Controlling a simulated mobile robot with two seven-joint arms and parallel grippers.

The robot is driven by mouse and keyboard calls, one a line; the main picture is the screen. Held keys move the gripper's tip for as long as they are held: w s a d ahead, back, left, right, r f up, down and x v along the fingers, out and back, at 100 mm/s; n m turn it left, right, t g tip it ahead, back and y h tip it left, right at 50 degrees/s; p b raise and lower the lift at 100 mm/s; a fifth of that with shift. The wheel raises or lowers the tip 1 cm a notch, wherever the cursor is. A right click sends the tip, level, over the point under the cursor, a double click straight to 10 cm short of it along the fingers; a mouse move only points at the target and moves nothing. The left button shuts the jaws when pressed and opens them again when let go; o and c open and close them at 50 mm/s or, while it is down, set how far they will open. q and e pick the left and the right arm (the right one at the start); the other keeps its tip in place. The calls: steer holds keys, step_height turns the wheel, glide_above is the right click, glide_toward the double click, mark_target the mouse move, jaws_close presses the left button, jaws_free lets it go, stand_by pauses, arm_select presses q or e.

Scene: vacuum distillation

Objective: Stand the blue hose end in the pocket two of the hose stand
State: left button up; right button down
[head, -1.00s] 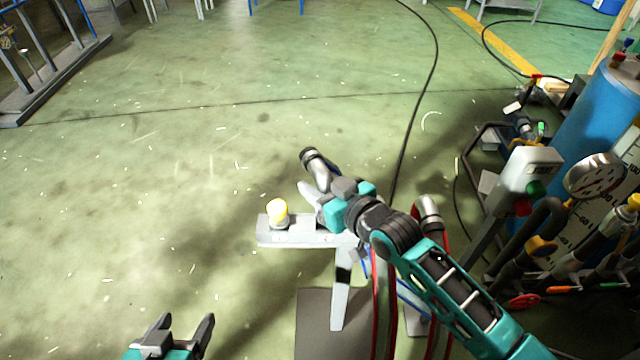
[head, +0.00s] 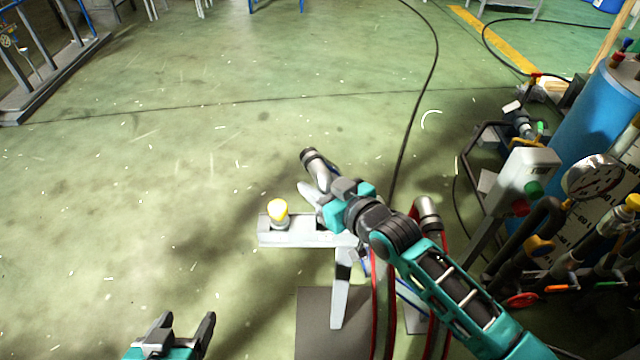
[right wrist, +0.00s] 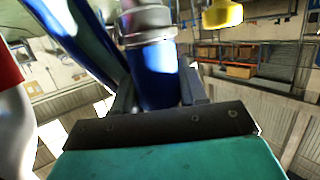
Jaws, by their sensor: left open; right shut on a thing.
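The hose stand (head: 290,238) is a pale bar on a post, with a dark base plate (head: 322,322) on the floor. My right gripper (head: 312,195) is over the bar, right of the yellow-topped piece. In the right wrist view its jaws (right wrist: 155,95) are shut on the blue hose end (right wrist: 153,70), which has a metal collar. In the head view a metal end with a dark tip (head: 314,162) sticks out beyond this gripper. My arm hides the pockets beneath it, so I cannot tell whether the end sits in one. My left gripper (head: 182,332) is open and empty at the bottom left.
A yellow-topped fitting (head: 278,212) stands on the bar's left part. Another metal hose end (head: 428,212) with red hose is at the bar's right. A blue tank (head: 590,120), gauge (head: 594,178) and valves crowd the right.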

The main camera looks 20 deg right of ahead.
steer(key=shift+r+p, duration=0.15)
steer(key=shift+p, duration=0.35)
stand_by(0.5)
steer(key=shift+f, duration=0.45)
stand_by(0.5)
steer(key=shift+s+f, duration=0.1)
steer(key=shift+f, duration=0.15)
steer(key=shift+p, duration=0.35)
stand_by(0.8)
steer(key=shift+p, duration=0.3)
stand_by(0.5)
